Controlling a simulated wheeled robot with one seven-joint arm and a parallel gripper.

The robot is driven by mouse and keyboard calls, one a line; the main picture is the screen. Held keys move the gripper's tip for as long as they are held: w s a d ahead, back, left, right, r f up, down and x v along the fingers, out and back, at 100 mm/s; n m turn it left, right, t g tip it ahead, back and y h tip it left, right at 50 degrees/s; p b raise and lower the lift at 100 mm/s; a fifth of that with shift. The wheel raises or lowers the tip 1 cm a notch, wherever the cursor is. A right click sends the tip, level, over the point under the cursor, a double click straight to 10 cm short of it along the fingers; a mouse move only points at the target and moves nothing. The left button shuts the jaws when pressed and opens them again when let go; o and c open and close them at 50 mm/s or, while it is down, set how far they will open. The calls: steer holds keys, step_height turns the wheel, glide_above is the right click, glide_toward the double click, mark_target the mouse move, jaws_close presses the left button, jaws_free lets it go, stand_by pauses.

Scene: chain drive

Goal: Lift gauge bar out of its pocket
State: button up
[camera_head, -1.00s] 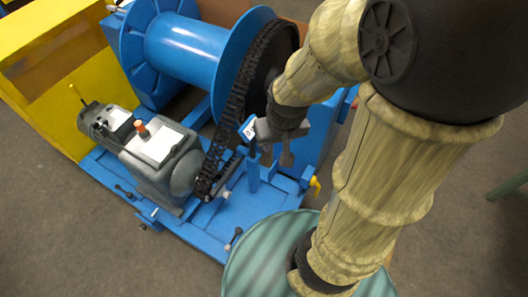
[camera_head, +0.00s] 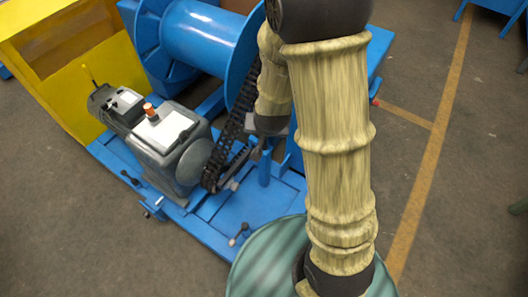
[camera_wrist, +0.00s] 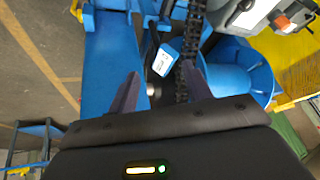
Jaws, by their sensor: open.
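My gripper (camera_wrist: 160,80) is open in the wrist view, its two dark fingers apart with nothing held between them. Just beyond the fingertips is a blue piece with a white label (camera_wrist: 163,61), beside the black chain (camera_wrist: 182,82). I cannot single out the gauge bar or its pocket with certainty. In the head view a blue upright post (camera_head: 264,168) stands by the chain (camera_head: 232,132), below my wrist.
A blue drum (camera_head: 200,30) stands behind the chain. A grey motor unit (camera_head: 170,140) sits left on the blue base frame (camera_head: 250,205). A yellow cabinet (camera_head: 55,60) stands at the back left. Open floor with orange lines (camera_head: 425,180) lies to the right.

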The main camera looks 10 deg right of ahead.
steer(key=w+f+t+h+b, duration=0.2)
steer(key=f+t+b, duration=0.3)
steer(key=f, duration=0.9)
steer(key=w+a+f+m+t+h+b, duration=0.1)
steer(key=f+t+h+b, duration=0.3)
steer(key=f+b, duration=0.7)
step_height(320, 180, down, 3)
steer(key=shift+w+a+r+t+h, duration=0.1)
steer(key=shift+w+a+t+h, duration=0.2)
steer(key=shift+w+t, duration=0.55)
steer(key=b+x, duration=0.1)
steer(key=x, duration=1.1)
steer(key=shift+w, duration=0.15)
steer(key=x, duration=0.3)
steer(key=b+x, duration=0.1)
steer(key=x, duration=0.1)
steer(key=shift+w+a+f, duration=0.1)
steer(key=shift+f, duration=0.25)
